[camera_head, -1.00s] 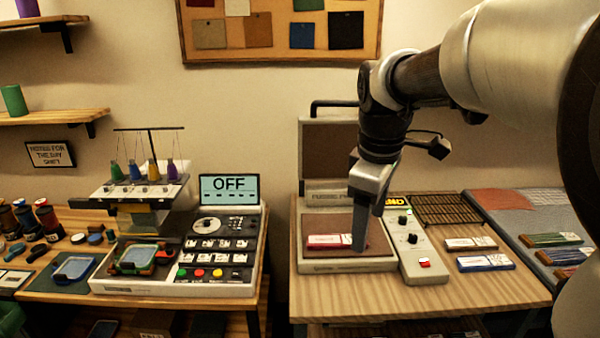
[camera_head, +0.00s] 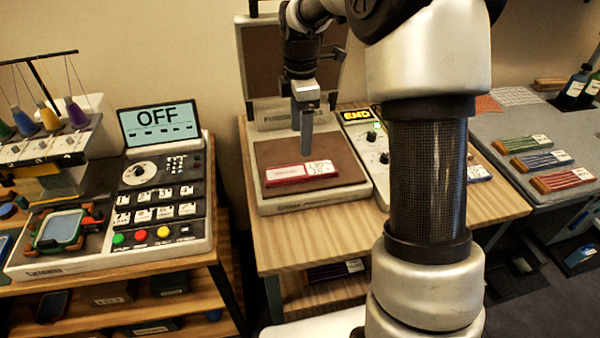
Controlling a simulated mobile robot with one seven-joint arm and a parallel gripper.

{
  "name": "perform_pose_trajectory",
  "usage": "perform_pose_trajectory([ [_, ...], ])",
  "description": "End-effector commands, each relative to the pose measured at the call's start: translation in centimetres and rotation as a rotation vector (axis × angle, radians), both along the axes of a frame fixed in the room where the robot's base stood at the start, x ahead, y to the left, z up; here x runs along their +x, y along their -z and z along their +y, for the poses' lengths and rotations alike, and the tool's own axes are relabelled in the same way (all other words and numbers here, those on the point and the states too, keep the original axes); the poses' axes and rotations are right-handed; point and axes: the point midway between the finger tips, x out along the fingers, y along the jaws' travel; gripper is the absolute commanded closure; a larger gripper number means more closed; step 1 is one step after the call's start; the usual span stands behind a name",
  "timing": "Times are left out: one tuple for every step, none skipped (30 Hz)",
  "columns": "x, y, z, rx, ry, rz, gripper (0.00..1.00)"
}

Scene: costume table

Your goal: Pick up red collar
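A red collar strip (camera_head: 287,174) with a white label lies flat on the brown pad of the open press (camera_head: 262,207) on the wooden table. Another red strip (camera_head: 570,179) lies on the grey table at the right, in front of a blue and a green one. My gripper (camera_head: 307,150) points down over the press pad, just behind the labelled end of the red strip. Its fingers show edge-on as one grey shape, so its opening is unclear. I cannot tell whether the fingertips touch the pad.
A control box (camera_head: 378,160) reading "END" stands right of the press, partly behind my arm. An embroidery machine with an "OFF" screen (camera_head: 160,123) stands on the left table. A gap separates the two tables. Bottles (camera_head: 577,88) stand at the back right.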

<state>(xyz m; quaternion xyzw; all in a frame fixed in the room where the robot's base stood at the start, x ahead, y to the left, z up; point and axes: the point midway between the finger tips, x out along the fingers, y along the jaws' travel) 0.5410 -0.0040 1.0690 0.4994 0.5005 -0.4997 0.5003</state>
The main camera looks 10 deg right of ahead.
Motion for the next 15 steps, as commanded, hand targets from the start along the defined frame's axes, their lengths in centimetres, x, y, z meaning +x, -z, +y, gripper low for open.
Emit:
perform_pose_trajectory([
  [-0.1,1.4,0.0,0.000,0.000,0.005,0.31],
  [-0.1,2.0,0.0,0.000,0.000,0.005,0.31],
  [-0.1,2.8,0.0,0.000,0.001,0.004,0.31],
  [-0.1,3.3,0.0,0.000,0.001,0.003,0.31],
  [-0.1,3.8,0.0,0.000,0.001,0.003,0.31],
  [-0.1,4.4,0.0,0.000,0.001,0.003,0.31],
  [-0.1,4.8,0.0,0.000,0.001,0.003,0.31],
  [-0.1,5.1,0.0,0.000,0.001,0.002,0.31],
  [0.0,5.3,0.0,0.000,0.001,0.001,0.31],
  [0.0,5.5,0.0,0.000,0.001,0.000,0.31],
  [0.0,5.6,0.0,0.000,0.001,0.000,0.31],
  [0.0,5.8,0.0,0.000,0.001,0.000,0.31],
  [0.0,6.0,0.0,0.000,0.001,0.000,0.31],
  [-0.1,6.3,0.0,0.000,0.001,0.001,0.31],
  [-0.1,6.8,0.1,0.000,0.001,0.002,0.31],
])
